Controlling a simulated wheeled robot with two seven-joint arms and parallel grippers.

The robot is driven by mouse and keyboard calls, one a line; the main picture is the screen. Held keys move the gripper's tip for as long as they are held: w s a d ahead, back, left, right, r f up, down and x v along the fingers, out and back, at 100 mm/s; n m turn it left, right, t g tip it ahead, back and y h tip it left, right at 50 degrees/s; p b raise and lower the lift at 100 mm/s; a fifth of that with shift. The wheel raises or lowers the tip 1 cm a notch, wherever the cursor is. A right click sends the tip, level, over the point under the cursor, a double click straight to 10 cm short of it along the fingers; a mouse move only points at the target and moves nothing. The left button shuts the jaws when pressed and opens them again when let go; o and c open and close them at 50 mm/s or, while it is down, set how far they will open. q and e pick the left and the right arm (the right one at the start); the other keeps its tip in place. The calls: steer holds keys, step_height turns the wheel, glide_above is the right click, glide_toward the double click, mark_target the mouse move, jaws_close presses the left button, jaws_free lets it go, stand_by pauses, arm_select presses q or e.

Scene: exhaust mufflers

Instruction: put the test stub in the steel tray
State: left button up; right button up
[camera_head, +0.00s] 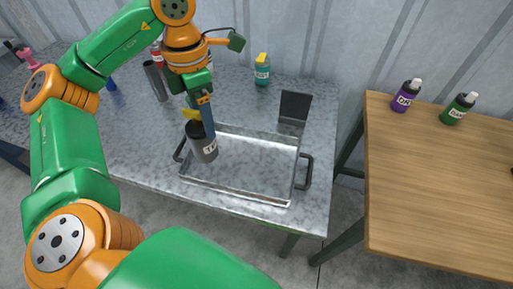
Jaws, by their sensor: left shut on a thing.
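The test stub (204,147) is a dark grey cylinder with a white label whose visible lettering begins with "T". My left gripper (204,120) points down from above and is shut on its upper end. The stub is over the left part of the steel tray (237,193), a shallow shiny rectangular tray with dark side handles. I cannot tell whether the stub touches the tray floor. The rest of the tray's inside looks empty. My right gripper is not in view.
A dark upright plate (295,106) stands behind the tray, and a teal bottle with a yellow cap (262,72) stands farther back. A grey tube (155,80) is left of my arm. A wooden table (440,180) at right holds a purple bottle (404,98) and a green bottle (458,108).

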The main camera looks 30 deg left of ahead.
arm_select(q)
steer(key=w+d+f, duration=0.5)
steer(key=w+f, duration=0.2)
steer(key=f, duration=0.4)
steer(key=shift+w+p, duration=0.25)
steer(key=shift+p, duration=0.2)
steer(key=o, duration=1.5)
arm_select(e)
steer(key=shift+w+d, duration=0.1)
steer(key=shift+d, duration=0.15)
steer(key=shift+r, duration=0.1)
